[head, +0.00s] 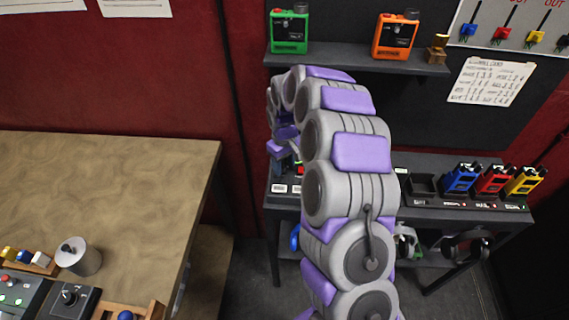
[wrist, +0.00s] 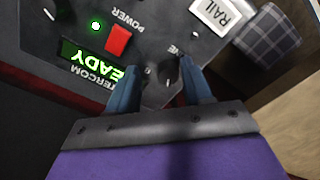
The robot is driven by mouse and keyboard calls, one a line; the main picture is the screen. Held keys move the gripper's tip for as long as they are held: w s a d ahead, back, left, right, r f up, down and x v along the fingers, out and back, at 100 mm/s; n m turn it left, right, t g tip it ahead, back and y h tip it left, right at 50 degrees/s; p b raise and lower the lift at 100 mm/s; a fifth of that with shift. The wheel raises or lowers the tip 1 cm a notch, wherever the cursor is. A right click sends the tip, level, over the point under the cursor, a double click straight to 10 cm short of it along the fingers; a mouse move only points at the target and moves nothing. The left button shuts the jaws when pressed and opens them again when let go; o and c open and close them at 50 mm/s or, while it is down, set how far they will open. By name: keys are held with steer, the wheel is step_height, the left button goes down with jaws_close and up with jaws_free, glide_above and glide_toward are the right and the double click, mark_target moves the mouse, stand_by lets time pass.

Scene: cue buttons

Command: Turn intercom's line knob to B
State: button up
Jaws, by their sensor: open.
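The intercom (wrist: 75,30) fills much of the wrist view, seen upside down. It is a dark panel with a lit green display (wrist: 92,65) reading READY, a red button (wrist: 119,39) by the word POWER and a green light (wrist: 96,26). The line knob (wrist: 169,72) is small and dark; its label is partly hidden and its pointer setting cannot be read. My gripper (wrist: 161,64) is open, with one blue-grey finger on each side of the knob. Whether the fingers touch it is unclear. In the head view my arm hides most of the intercom.
Blue, red and yellow radios (head: 492,180) stand on the dark table at right. A shelf (head: 350,61) with green and orange devices hangs above. A wooden table (head: 130,190) stands left.

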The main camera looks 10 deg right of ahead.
steer(key=shift+a, duration=0.7)
steer(key=shift+c, duration=0.2)
steer(key=shift+a, duration=0.15)
steer(key=shift+c, duration=1.5)
steer(key=shift+d, duration=0.55)
steer(key=c, duration=0.4)
jaws_close()
steer(key=shift+a+r, duration=0.1)
steer(key=shift+a, duration=0.1)
